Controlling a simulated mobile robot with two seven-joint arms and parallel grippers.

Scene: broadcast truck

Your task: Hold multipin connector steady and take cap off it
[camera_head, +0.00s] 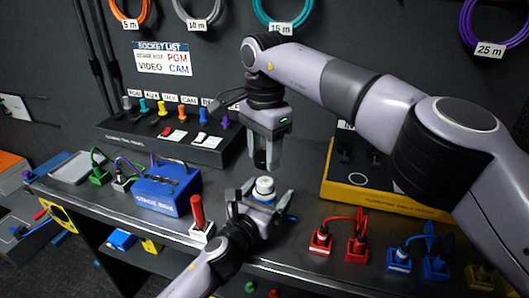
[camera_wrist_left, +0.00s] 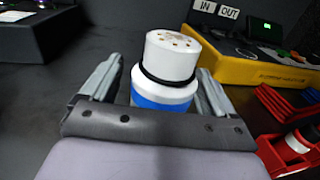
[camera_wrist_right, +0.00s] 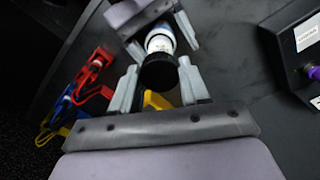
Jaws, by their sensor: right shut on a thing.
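The multipin connector (camera_head: 264,187) is a white cylinder with a blue band, upright at the bench. Its top face with gold pins is bare in the left wrist view (camera_wrist_left: 172,52), with a black ring below. My left gripper (camera_head: 262,200) is open around it, one finger on each side, with gaps visible. My right gripper (camera_head: 264,160) points down above the connector, shut on the black cap (camera_wrist_right: 158,72). The cap is apart from the connector in the head view. The connector's lower end is hidden by my left gripper.
A blue stage box (camera_head: 166,190) and a red-handled switch (camera_head: 198,215) are to the left. Red plugs (camera_head: 338,238) and blue plugs (camera_head: 420,258) line the front edge. A socket panel (camera_head: 180,140) is behind.

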